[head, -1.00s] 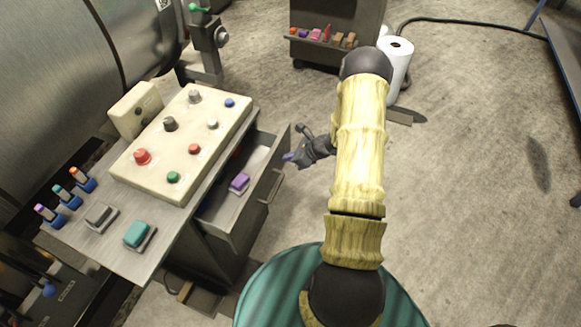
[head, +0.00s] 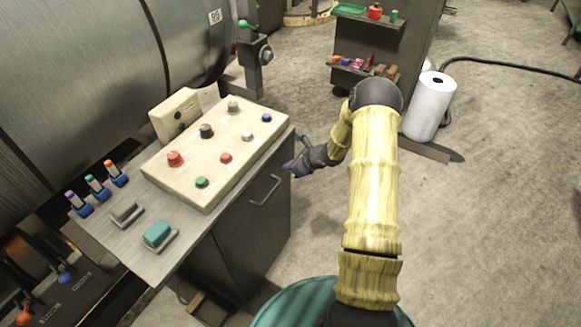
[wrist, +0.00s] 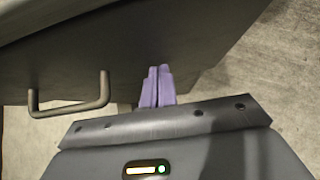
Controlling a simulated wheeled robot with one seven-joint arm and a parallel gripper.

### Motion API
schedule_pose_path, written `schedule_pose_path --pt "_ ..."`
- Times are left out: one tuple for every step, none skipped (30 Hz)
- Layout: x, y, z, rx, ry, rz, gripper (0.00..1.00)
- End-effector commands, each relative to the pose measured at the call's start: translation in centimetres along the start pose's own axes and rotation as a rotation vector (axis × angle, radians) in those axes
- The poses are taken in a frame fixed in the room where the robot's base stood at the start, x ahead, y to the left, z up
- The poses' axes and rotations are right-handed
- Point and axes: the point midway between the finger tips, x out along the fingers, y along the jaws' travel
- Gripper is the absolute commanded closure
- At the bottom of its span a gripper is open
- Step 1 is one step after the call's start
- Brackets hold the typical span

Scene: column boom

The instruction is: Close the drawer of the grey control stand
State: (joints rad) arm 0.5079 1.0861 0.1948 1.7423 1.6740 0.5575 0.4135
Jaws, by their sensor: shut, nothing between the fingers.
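The grey control stand (head: 240,255) is at left centre in the head view. Its drawer front (head: 242,205) sits flush with the stand's face, with no gap visible, and the inside is hidden. The drawer handle (head: 266,191) shows on that front, and the handle also shows in the wrist view (wrist: 72,110). My gripper (head: 288,167) is at the right end of the drawer front. In the wrist view its purple fingers (wrist: 157,76) are shut together, empty, to the right of the handle. The tips are at the drawer front; I cannot tell whether they touch.
A button panel (head: 215,150) and several small switches stand on the stand's top. A green-handled lever post (head: 257,60) is behind it. A shelf unit (head: 410,50) and a white roll (head: 430,105) stand farther back. The floor to the right is clear.

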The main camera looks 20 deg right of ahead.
Motion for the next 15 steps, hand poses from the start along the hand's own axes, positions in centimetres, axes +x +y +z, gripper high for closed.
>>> schedule_pose_path --pt "0.3 0.2 0.8 -0.005 -0.016 0.004 1.00" --pt "0.3 0.2 0.9 -0.006 -0.016 0.004 1.00" --pt "0.3 0.2 0.9 -0.006 -0.017 0.004 1.00" --pt "0.3 0.2 0.9 -0.006 -0.018 0.004 1.00" --pt "0.3 0.2 1.0 -0.007 -0.019 0.005 1.00" --pt "0.3 0.2 0.9 -0.007 -0.019 0.005 1.00" --pt "0.2 0.2 0.9 -0.007 -0.019 0.005 1.00" --pt "0.1 0.1 0.8 -0.007 -0.019 0.005 1.00" --pt "0.0 0.1 0.6 -0.008 -0.019 0.004 1.00" --pt "-0.2 0.1 0.5 -0.008 -0.019 0.004 1.00" --pt "-0.4 0.0 0.3 -0.008 -0.018 0.004 1.00" --pt "-0.7 -0.1 -0.1 -0.007 -0.018 0.004 1.00" --pt "-1.0 -0.2 -0.4 -0.006 -0.017 0.003 1.00" --pt "-1.4 -0.4 -0.8 -0.004 -0.015 0.001 1.00" --pt "-1.9 -0.5 -1.4 -0.002 -0.012 -0.001 1.00"
